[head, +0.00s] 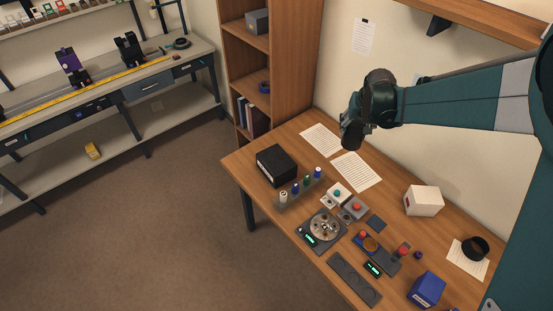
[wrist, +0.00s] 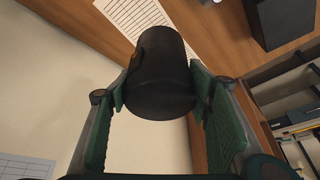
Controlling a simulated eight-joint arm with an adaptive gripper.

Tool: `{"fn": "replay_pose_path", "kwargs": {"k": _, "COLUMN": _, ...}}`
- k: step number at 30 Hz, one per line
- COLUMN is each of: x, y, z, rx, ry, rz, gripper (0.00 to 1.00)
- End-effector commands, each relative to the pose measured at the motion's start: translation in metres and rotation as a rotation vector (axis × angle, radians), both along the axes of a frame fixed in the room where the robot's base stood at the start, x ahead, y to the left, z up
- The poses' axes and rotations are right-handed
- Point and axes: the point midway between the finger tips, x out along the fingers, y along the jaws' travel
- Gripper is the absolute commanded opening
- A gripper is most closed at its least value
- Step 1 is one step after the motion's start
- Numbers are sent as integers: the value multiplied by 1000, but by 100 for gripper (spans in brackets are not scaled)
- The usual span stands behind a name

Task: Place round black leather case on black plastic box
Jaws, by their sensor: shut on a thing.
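The round black leather case (wrist: 160,72) is a dark cylinder between the two green fingers of my gripper (wrist: 159,92) in the wrist view. The fingers are shut on its sides and hold it in the air. In the head view my gripper (head: 354,122) is above the back of the wooden table, with the dark case at its end, hard to tell apart from it. The black plastic box (head: 277,164) stands on the table's left end, to the lower left of my gripper. It also shows at the top right of the wrist view (wrist: 286,20), apart from the case.
Paper sheets (head: 356,171) lie beside the box. Small bottles (head: 296,188) stand just in front of it. Devices, a white box (head: 423,200), a blue box (head: 427,289) and a round black object (head: 475,247) occupy the right. A wooden shelf (head: 268,60) rises behind.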

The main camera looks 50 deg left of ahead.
Motion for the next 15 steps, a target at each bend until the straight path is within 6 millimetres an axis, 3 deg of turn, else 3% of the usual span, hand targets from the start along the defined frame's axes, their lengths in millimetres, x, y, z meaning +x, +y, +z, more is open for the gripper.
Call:
{"fn": "replay_pose_path", "kwargs": {"k": 3, "x": -28, "y": 34, "z": 0, "rx": 0, "ry": 0, "rz": 63, "gripper": 34}}
{"fn": "replay_pose_path", "kwargs": {"k": 15, "x": -129, "y": 133, "z": -2, "rx": 0, "ry": 0, "rz": 262, "gripper": 34}}
